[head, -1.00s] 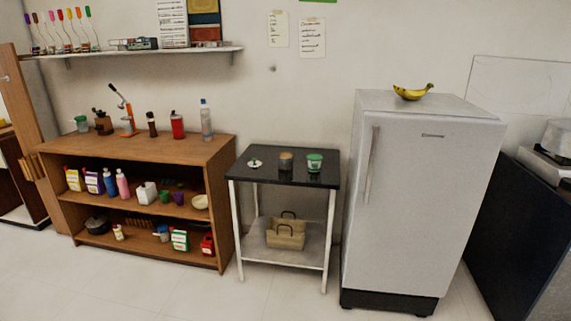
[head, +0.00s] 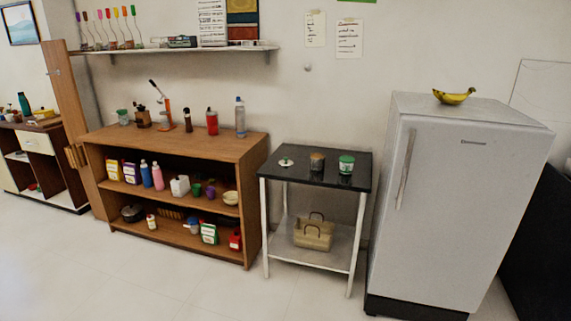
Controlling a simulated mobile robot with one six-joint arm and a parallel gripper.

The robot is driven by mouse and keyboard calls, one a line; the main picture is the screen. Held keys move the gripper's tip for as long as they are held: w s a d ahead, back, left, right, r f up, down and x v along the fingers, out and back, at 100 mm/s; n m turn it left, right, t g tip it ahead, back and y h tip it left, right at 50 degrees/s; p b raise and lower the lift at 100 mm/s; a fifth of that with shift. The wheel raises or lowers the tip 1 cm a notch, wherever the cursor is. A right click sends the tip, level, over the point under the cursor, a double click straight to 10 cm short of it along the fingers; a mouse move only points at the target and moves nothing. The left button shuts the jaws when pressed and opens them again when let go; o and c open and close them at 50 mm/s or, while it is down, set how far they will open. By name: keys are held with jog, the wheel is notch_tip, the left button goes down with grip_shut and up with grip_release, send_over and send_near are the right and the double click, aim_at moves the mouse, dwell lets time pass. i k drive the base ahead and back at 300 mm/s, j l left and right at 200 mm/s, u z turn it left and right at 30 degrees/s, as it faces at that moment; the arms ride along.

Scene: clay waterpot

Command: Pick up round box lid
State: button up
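A small black-topped side table (head: 328,179) stands between the wooden shelf and the fridge. Further right is a white round box with a green top (head: 346,164). The three stand apart on the tabletop. They are small in view, so I cannot tell which one the round box lid belongs to. My gripper is not in view.
A wooden shelf unit (head: 180,140) with bottles and boxes stands left of the table. A white fridge (head: 440,200) with bananas (head: 454,97) on top stands close on its right. A beige basket (head: 313,233) sits on the table's lower shelf. The floor in front (head: 200,285) is clear.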

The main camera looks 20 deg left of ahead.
aim_at(286, 162)
jog(key=i+j+u, duration=0.1)
jog(key=i+j, duration=0.3)
jog(key=i, duration=0.3)
jog(key=i+j+u, duration=0.15)
jog(key=i+j, duration=0.15)
jog(key=i, duration=0.35)
jog(key=i+j+u, duration=0.1)
jog(key=i+j, duration=0.15)
jog(key=i, duration=0.45)
jog(key=i+j+u, duration=0.15)
jog(key=i, duration=0.6)
jog(key=i+j+u, duration=0.1)
jog(key=i, duration=0.6)
